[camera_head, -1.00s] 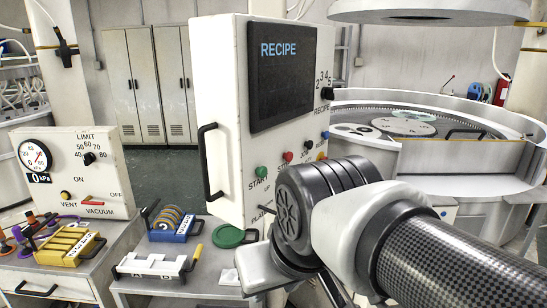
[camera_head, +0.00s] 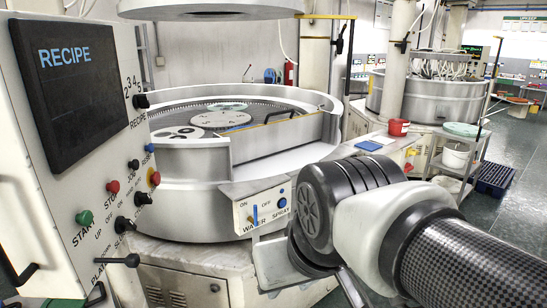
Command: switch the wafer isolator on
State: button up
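A small pale control box (camera_head: 264,208) is fixed to the front of the large round machine, just left of my wrist. It is marked ON and OFF, with a lower label that looks like "WATER" and the word SPRAY. A small upright blue lever (camera_head: 255,215) sits between ON and OFF, and a round blue knob (camera_head: 282,203) is to its right. Which position the lever is in is too small to tell. My gripper (camera_head: 312,275) is below and right of the box, apart from it in the picture. My wrist hides much of it, and nothing shows held.
The recipe panel (camera_head: 140,190) with buttons and knobs stands close at left, a lever with a black ball (camera_head: 132,260) jutting from it. The round machine (camera_head: 190,215) fills the middle. Floor (camera_head: 510,215) is open at far right.

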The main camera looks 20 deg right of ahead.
aim_at(409, 166)
jog(key=z, duration=1.5)
jog(key=i+l, duration=0.2)
jog(key=i, duration=1.3)
jog(key=i+l+z, duration=0.15)
jog(key=i, duration=1.4)
